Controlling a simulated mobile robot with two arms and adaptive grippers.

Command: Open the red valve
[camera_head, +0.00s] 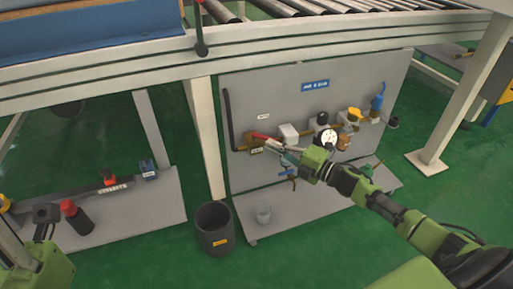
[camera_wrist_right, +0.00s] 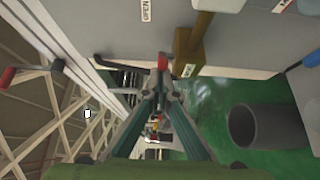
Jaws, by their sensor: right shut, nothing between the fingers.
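The red valve lever (camera_head: 262,136) is on a brown fitting at the left of the grey upright panel (camera_head: 236,92). My right gripper (camera_head: 284,148) is in front of the panel, close to the lever, with its fingers shut and nothing between them. In the right wrist view the red lever end (camera_wrist_right: 162,62) shows just past the closed fingertips (camera_wrist_right: 160,88), beside the brown fitting (camera_wrist_right: 188,48). Whether the fingertips touch the lever cannot be told. A label reading OPEN (camera_wrist_right: 146,10) is on the panel. My left gripper's fingers do not show.
A dark bucket (camera_head: 214,240) stands on the floor left of the panel's base. A small clear cup (camera_head: 263,214) stands on that base. A conveyor frame (camera_head: 120,84) crosses above.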

